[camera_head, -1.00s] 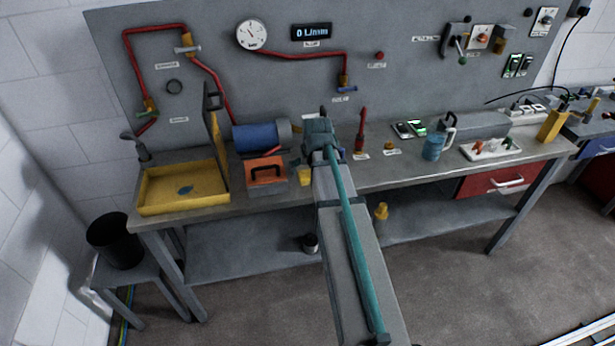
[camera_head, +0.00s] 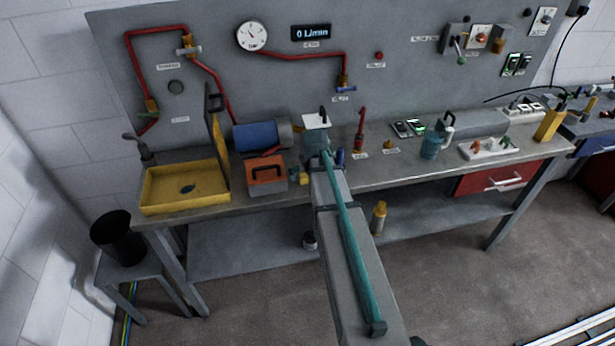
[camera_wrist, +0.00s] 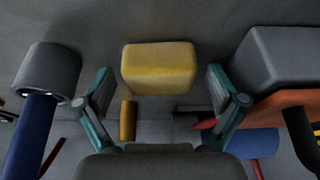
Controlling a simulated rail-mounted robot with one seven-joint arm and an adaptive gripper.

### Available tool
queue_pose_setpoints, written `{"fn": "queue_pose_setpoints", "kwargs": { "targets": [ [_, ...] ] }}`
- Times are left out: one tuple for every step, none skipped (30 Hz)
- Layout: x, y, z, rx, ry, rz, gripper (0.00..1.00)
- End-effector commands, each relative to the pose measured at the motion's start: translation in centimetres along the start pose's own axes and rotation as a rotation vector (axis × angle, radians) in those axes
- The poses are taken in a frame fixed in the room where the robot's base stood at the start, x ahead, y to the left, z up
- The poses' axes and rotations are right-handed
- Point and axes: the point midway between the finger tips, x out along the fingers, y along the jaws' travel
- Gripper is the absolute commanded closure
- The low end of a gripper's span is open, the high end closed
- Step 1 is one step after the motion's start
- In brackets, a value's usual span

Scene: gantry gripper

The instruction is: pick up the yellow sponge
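The yellow sponge (camera_wrist: 158,68) is a small block in the upper middle of the wrist view. It lies on the grey bench, between and slightly beyond the open teal fingers of my gripper (camera_wrist: 160,84), with a gap on both sides. In the head view, a small part of the sponge (camera_head: 296,178) shows right of the orange toolbox (camera_head: 267,172), beside my arm. My arm hides much of the gripper there.
The toolbox also shows close on the right in the wrist view (camera_wrist: 290,97). A blue cylinder with a grey end (camera_wrist: 48,70) is at left. A yellow tray (camera_head: 185,190) stands farther left on the bench. A red tool (camera_head: 360,130) stands right of my arm.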

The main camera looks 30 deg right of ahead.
Motion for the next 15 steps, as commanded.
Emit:
{"fn": "queue_pose_setpoints", "kwargs": {
  "targets": [
    [-0.01, 0.00, 0.01, 0.000, 0.000, 0.000, 0.18],
    [-0.01, 0.00, 0.01, 0.000, 0.000, 0.000, 0.23],
    [-0.02, 0.00, 0.00, 0.000, 0.000, 0.000, 0.30],
    [-0.02, 0.00, 0.00, 0.000, 0.000, 0.000, 0.35],
    [-0.02, 0.00, 0.00, 0.000, 0.000, 0.000, 0.40],
    [-0.02, 0.01, 0.00, 0.000, 0.000, 0.000, 0.46],
    [-0.02, 0.01, 0.00, 0.000, 0.000, 0.000, 0.51],
    [-0.03, 0.01, 0.00, 0.000, 0.000, 0.000, 0.56],
    [-0.03, 0.01, 0.00, 0.000, 0.000, 0.000, 0.62],
    [-0.03, 0.01, -0.01, 0.000, 0.000, 0.000, 0.62],
    [-0.03, 0.01, -0.01, 0.000, 0.000, 0.000, 0.62],
    [-0.03, 0.01, -0.01, 0.000, 0.000, 0.000, 0.62],
    [-0.03, 0.01, -0.01, 0.000, 0.000, 0.000, 0.62],
    [-0.03, 0.01, -0.01, 0.000, 0.000, 0.000, 0.63],
    [-0.03, 0.01, -0.01, 0.000, 0.000, 0.000, 0.63]
  ]
}}
